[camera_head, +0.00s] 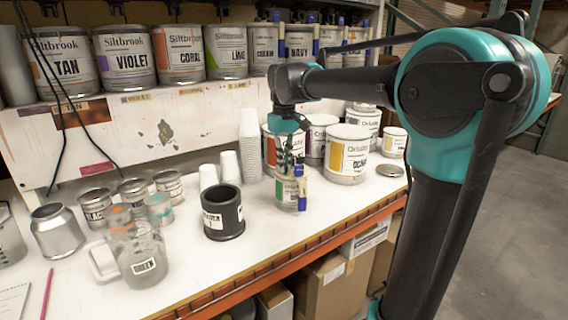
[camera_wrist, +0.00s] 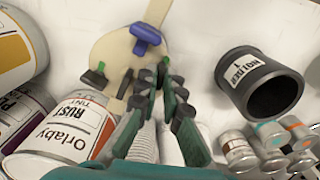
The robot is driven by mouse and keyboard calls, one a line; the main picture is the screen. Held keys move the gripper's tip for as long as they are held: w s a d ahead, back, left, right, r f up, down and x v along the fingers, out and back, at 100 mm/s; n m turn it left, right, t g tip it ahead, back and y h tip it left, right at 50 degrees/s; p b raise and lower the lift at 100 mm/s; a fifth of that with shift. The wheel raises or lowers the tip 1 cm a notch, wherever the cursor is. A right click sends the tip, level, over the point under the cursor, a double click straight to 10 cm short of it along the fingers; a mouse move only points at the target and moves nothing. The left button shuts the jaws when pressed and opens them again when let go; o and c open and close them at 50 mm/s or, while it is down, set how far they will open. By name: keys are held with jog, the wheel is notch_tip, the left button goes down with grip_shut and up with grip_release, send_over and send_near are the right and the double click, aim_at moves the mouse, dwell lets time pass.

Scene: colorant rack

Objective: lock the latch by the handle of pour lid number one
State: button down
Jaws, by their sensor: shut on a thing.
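A small can (camera_head: 288,192) with a green label stands upright on the bench, with a pour lid on top. In the wrist view the pour lid (camera_wrist: 115,52) is a beige disc with a blue piece (camera_wrist: 146,36) and a green-and-black latch (camera_wrist: 96,76) on its left side. My gripper (camera_head: 290,160) is over the lid, pointing down. In the wrist view my gripper (camera_wrist: 162,78) has its fingertips close together at the lid's right edge, around the latch on that side. The fingers mostly hide that latch, so its exact position is unclear. No lid number is readable.
Large Orlaby cans (camera_head: 347,153) stand close behind and right. Stacked white cups (camera_head: 251,145) and a black holder (camera_head: 222,212) stand to the left. A glass jar (camera_head: 140,252) is farther left. Full cans (camera_head: 124,58) line the shelf above. Some bench near the front edge is clear.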

jog(key=shift+m, duration=0.4)
jog(key=c, duration=1.7)
grip_release()
